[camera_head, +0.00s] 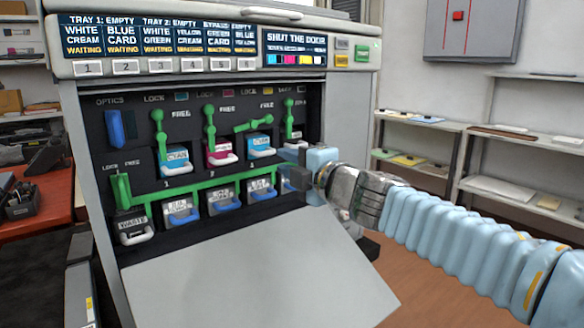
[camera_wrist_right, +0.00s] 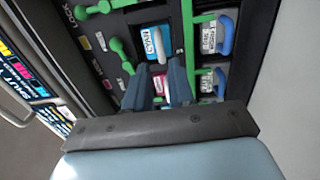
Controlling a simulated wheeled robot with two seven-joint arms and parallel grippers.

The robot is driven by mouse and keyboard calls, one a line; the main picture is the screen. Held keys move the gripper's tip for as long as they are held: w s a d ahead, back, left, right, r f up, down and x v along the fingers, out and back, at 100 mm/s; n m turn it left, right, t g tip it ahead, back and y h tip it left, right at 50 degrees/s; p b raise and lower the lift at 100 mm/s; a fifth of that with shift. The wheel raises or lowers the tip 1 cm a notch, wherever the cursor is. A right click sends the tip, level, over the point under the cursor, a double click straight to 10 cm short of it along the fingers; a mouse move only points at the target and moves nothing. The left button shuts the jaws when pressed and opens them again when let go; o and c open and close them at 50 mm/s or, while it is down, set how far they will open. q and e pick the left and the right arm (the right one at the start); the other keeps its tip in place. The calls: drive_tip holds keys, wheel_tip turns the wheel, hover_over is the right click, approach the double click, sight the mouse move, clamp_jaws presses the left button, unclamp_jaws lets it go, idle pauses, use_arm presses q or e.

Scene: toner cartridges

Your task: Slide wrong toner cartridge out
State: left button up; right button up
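The printer (camera_head: 345,125) stands open with a row of cartridges inside. A cyan cartridge (camera_head: 175,160) is in slot 1, a magenta one (camera_head: 218,152) in slot 2 and a second cyan one (camera_head: 260,146) in the third slot. The third slot's green lever (camera_head: 255,124) is swung sideways toward FREE; the others stand upright. My right gripper (camera_head: 290,170) is just right of and below the third cartridge. In the wrist view its fingers (camera_wrist_right: 159,92) are apart, with the magenta cartridge (camera_wrist_right: 159,82) visible between them. The fourth cartridge is partly hidden. My left gripper is out of view.
Below run a green bar (camera_head: 200,190) and several blue-handled units (camera_head: 222,203), with a waste unit (camera_head: 134,232) at left. The lowered door (camera_head: 260,275) slopes out in front. Shelves (camera_head: 420,124) stand at right.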

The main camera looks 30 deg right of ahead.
sight(268, 153)
drive_tip(key=w, duration=0.7)
drive_tip(key=shift+w+a+b, duration=0.3)
drive_tip(key=shift+w+b, duration=0.05)
drive_tip(key=shift+f, duration=0.1)
clamp_jaws()
